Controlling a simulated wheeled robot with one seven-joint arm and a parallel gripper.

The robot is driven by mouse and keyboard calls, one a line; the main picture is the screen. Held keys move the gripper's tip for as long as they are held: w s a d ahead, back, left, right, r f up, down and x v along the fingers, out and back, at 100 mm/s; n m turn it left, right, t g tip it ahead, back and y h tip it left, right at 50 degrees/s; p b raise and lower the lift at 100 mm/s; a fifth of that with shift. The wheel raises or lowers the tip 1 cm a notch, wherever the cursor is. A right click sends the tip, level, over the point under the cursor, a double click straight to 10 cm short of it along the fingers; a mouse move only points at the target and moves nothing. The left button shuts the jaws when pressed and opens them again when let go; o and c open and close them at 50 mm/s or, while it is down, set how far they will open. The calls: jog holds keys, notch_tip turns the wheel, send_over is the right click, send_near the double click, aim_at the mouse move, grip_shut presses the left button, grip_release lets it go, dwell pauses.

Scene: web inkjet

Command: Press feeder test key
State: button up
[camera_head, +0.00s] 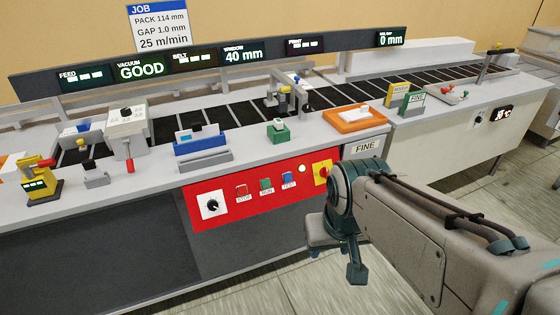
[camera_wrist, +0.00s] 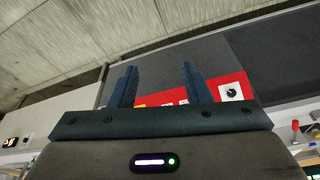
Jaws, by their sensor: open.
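The feeder's red panel (camera_head: 225,211) is on the front of the machine. It carries a blue TEST key (camera_head: 288,180), a green RUN key (camera_head: 265,185), a red STOP key (camera_head: 241,191) and a black knob (camera_head: 211,206). My gripper (camera_head: 340,250) is right of and below the TEST key in the head view, apart from the panel. In the wrist view, my gripper (camera_wrist: 160,72) has its two fingers spread with nothing between the tips. The red panel (camera_wrist: 240,79) lies beyond the right finger, partly hidden by my gripper; the TEST key is not clear there.
A yellow-backed red switch (camera_head: 322,173) is right of the keys. Display boards read VACUUM GOOD (camera_head: 141,69) and WINDOW 40 mm (camera_head: 243,53). Open floor lies in front.

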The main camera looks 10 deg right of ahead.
grip_shut()
dwell(1.4)
